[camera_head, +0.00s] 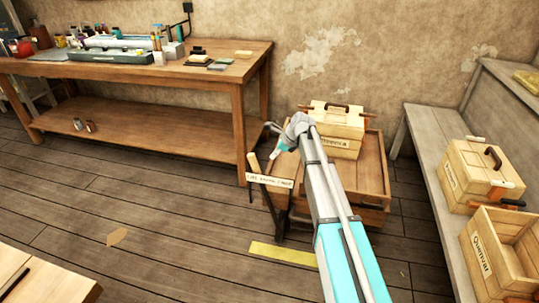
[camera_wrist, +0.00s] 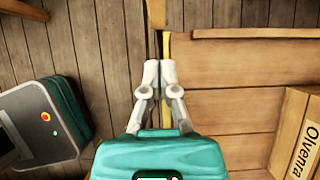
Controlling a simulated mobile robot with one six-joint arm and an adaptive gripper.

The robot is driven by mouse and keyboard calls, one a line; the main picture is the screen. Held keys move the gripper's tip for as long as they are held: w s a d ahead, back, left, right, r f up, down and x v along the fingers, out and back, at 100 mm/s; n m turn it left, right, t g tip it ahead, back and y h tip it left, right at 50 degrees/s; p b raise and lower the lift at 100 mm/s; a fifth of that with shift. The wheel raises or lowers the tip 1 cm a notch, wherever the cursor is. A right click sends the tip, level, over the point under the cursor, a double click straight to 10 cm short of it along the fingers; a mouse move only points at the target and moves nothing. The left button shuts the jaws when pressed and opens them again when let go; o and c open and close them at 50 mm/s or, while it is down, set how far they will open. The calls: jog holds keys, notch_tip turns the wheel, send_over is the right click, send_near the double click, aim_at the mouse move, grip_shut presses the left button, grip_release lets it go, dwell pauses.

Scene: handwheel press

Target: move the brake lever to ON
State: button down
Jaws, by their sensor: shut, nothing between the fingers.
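The brake lever (camera_head: 253,164) stands at the left side of the wooden cart in the head view, a dark bar with a pale wooden grip, near upright. A cream label plate (camera_head: 270,180) with small, hard-to-read lettering sits across it. My gripper (camera_head: 277,150) is just right of the lever's upper part, pointing down and left, with its fingertips small in this view. In the wrist view my gripper (camera_wrist: 159,72) is shut and empty, its two grey fingertips together. A narrow upright brownish piece shows beyond the fingertips; I cannot tell whether it is the lever or whether they touch it.
The wooden cart (camera_head: 372,178) carries a closed box (camera_head: 335,125). A workbench (camera_head: 225,75) with bottles and trays stands left. A grey bench (camera_head: 430,160) with wooden boxes is at right. A yellow floor strip (camera_head: 283,255) lies in front.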

jog(key=w+p+v, duration=0.1)
jog(key=p+v, duration=0.3)
jog(key=v, duration=0.2)
jog(key=shift+s+a+r+p, duration=0.2)
jog(key=shift+s+p, duration=0.15)
jog(key=shift+s, duration=0.1)
jog(key=s+d+f+n+g+h, duration=0.1)
jog(key=s+d+n+h, duration=0.3)
jog(key=s+n, duration=0.85)
jog(key=s+d+f+n+g+h, duration=0.15)
jog(key=s+d+n, duration=0.6)
jog(key=s, duration=1.05)
notch_tip(320, 180, up, 15)
jog(key=n+p, duration=0.1)
jog(key=p, duration=1.4)
jog(key=shift+s+a+t+h, duration=0.35)
jog(key=shift+a+h, duration=0.05)
jog(key=shift+h, duration=0.05)
